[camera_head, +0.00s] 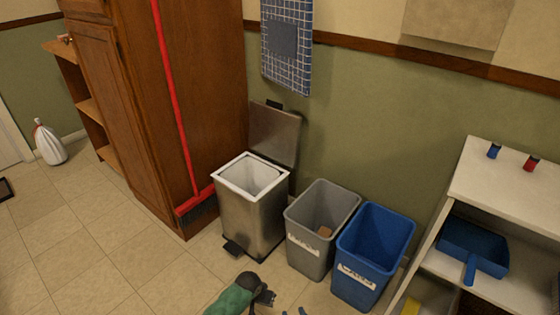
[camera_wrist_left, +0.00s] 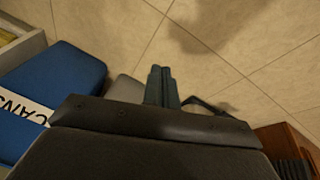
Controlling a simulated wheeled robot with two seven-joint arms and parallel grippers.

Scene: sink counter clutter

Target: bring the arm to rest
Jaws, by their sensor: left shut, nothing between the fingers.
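My left gripper (camera_wrist_left: 161,86) is shut and empty in the left wrist view. Its two dark fingers lie together above the pale tiled floor. In the head view, a green and black part of my arm (camera_head: 233,298) shows at the bottom edge, in front of the bins.
A steel pedal bin (camera_head: 255,218) with raised lid, a grey bin (camera_head: 310,240) and a blue bin (camera_head: 362,290) stand along the wall. A wooden cabinet (camera_head: 150,100) with a red broom (camera_head: 175,90) is left. A white shelf (camera_head: 510,195) is right.

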